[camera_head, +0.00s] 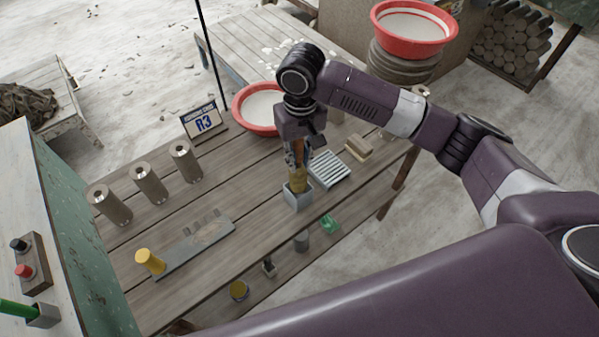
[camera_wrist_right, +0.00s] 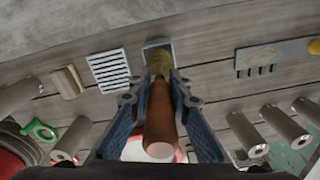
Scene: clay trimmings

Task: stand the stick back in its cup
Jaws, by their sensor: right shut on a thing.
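The stick (camera_wrist_right: 160,118) has a brown wooden handle and a yellowish lower end, which shows in the head view (camera_head: 298,180). My right gripper (camera_head: 298,160) is shut on it, with blue fingers on both sides of the handle in the wrist view. The cup (camera_head: 298,199) is a small grey square holder on the plank table, directly below the gripper. It also shows in the wrist view (camera_wrist_right: 155,44), behind the stick's far end. The stick's lower end is at the cup's mouth; how deep it sits is hidden. My left gripper is out of view.
A slatted grey rack (camera_head: 329,169) and a wooden block (camera_head: 358,148) lie right of the cup. A red basin (camera_head: 259,108) stands behind. A grey plate (camera_head: 196,246), a yellow cylinder (camera_head: 150,261) and three metal cylinders (camera_head: 149,185) are left. A green object (camera_head: 330,223) is in front.

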